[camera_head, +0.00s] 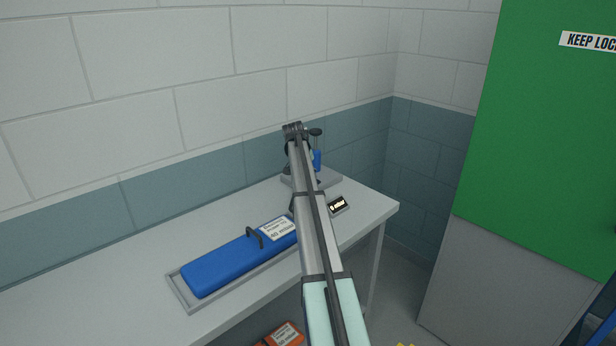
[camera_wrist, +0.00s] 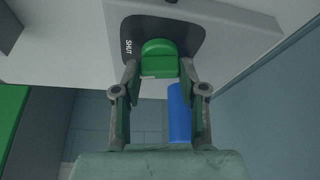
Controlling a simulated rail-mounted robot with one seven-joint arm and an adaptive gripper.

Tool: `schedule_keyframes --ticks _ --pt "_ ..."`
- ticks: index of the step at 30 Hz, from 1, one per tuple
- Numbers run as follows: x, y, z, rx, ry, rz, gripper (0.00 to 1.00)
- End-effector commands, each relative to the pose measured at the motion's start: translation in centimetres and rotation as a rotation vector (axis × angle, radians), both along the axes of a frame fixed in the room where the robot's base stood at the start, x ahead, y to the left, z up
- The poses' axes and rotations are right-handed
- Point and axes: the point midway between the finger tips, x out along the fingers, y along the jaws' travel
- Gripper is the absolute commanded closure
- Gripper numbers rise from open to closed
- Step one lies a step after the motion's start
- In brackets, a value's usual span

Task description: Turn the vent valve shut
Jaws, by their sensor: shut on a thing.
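The vent valve's green handle (camera_wrist: 160,58) sits on a dark plate (camera_wrist: 190,38) marked SHUT, on a pale grey base. My gripper (camera_wrist: 159,72) has one finger on each side of the handle and is shut on it. The handle points roughly along the gripper's line; the SHUT mark lies to its left in the wrist view. A blue upright part (camera_wrist: 180,112) shows beside the right finger. In the head view my arm hides the handle and gripper; the grey base (camera_head: 328,178) and blue part (camera_head: 317,160) show behind it.
The grey bench (camera_head: 130,268) carries a blue case (camera_head: 225,268) in a shallow tray (camera_head: 188,298) and a small black display (camera_head: 337,205) that seems to read 0 mbar. An orange labelled thing (camera_head: 284,334) is below. A green cabinet (camera_head: 550,140) stands right. Walls are close behind.

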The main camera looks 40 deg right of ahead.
Motion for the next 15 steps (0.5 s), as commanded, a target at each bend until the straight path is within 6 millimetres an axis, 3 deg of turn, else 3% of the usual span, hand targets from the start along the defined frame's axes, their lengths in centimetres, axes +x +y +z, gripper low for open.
schedule_keyframes --ticks 15 --pt "0.12 0.03 -0.08 0.003 0.0 -0.235 0.93"
